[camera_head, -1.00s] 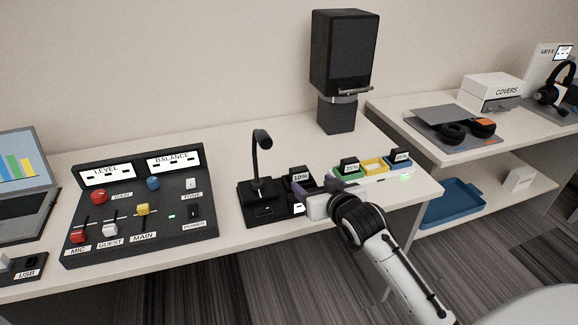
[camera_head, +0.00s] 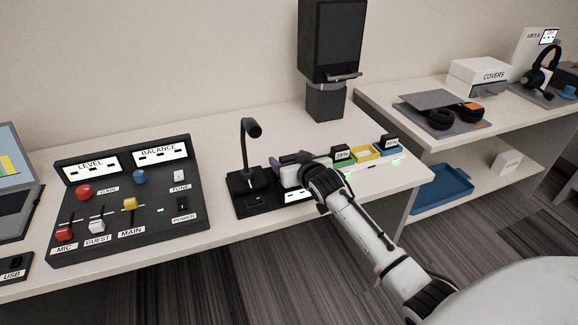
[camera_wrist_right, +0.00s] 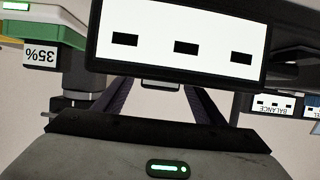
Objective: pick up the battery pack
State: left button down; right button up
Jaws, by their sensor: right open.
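Another black pack tagged 35% (camera_head: 342,154) sits in the green bay, also upside down in the wrist view (camera_wrist_right: 40,56). A further tagged pack (camera_head: 390,143) is at the blue bay. My left gripper is out of view.
The black gooseneck stand (camera_head: 247,150) rises close left of my gripper. The control panel (camera_head: 125,200) stands further left. A yellow bay (camera_head: 362,153) lies between green and blue.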

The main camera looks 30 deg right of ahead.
jog(key=c, duration=1.2)
